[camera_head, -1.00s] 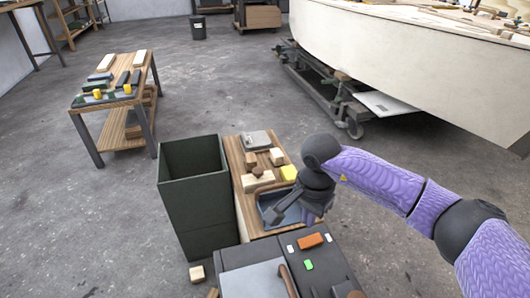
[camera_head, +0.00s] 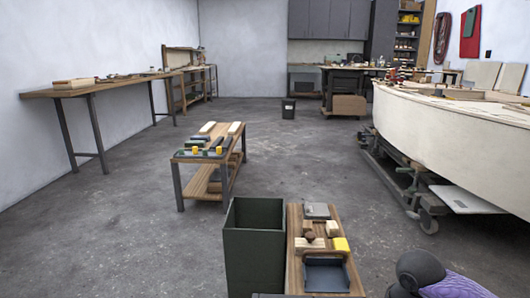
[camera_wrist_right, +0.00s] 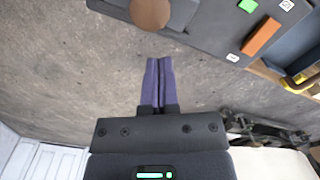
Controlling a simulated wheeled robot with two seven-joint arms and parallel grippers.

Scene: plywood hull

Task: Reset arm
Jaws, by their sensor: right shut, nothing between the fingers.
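My right arm shows in the head view as a dark joint and a purple sleeve at the bottom right corner; its gripper is outside that view. In the right wrist view my right gripper (camera_wrist_right: 159,84) is shut, its two purple fingers together with nothing between them. It is over bare grey floor, apart from everything around it. My left arm and left gripper are in neither current view.
A dark green bin (camera_head: 254,245) stands beside a wooden bench (camera_head: 292,262) with wood blocks and a blue-grey tray (camera_head: 326,276). A small wooden table (camera_head: 196,154) stands farther left. The plywood hull (camera_head: 440,135) is at the right. Open floor lies between.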

